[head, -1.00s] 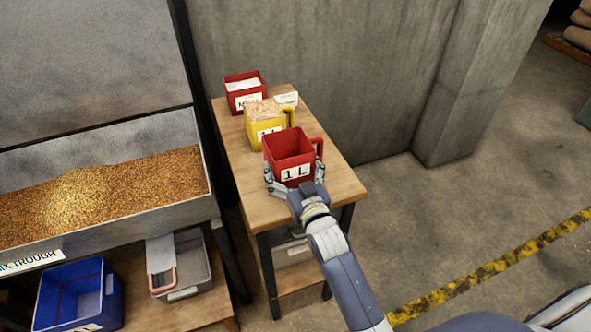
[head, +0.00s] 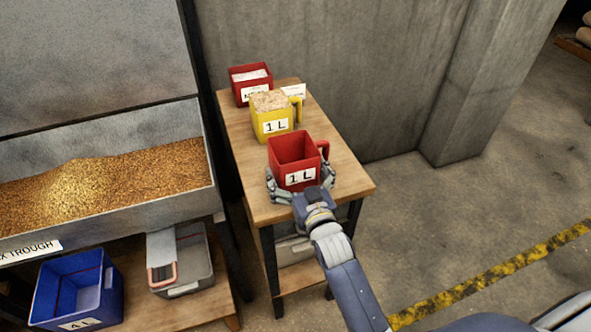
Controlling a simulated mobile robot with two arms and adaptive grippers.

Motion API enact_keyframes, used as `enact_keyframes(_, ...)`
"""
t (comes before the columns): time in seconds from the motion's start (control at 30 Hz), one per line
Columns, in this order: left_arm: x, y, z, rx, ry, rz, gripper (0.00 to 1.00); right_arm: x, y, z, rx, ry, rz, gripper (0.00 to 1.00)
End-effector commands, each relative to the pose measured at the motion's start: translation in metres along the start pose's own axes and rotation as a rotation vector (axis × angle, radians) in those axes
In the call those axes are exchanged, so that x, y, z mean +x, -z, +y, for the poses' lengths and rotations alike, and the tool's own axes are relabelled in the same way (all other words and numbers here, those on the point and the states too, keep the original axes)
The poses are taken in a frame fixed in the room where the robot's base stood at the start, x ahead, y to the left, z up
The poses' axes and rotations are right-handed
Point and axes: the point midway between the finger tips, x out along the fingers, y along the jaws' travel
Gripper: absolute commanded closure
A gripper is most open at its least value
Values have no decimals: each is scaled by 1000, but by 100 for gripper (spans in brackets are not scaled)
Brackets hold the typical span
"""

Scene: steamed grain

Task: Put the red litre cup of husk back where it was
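The red litre cup (head: 284,150), with a "1 L" label and a handle on its right, is at the near end of the small wooden table. Its visible inside looks empty; I see no husk. My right gripper (head: 300,189) has its fingers low on both sides of the cup and appears shut on it. The cup is upright. I cannot tell whether its base touches the tabletop. My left gripper is not in view.
A yellow "1 L" cup (head: 272,122) of pale flaky material stands behind the red cup. A red box (head: 250,89) and a white card (head: 294,90) are at the back. The table (head: 242,160) has bare wood on both sides. The grain trough (head: 110,215) is left.

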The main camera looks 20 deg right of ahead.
Motion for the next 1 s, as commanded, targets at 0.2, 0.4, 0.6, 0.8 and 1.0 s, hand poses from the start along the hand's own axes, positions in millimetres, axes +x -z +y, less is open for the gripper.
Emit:
enact_keyframes(0.2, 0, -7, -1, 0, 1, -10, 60, 0, 1, 0, 0, 0, 1, 0)
enact_keyframes(0.4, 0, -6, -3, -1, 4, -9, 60, -13, 2, 0, 0, 0, -1, 0)
enact_keyframes(0.6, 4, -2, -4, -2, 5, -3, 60, -52, 1, 0, 1, 1, -2, 0)
enact_keyframes(0.8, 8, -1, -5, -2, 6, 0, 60, -90, 1, 0, -1, 0, -1, 0)
enact_keyframes(1.0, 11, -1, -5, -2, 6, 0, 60, -113, 2, 0, 0, 0, 0, 0)
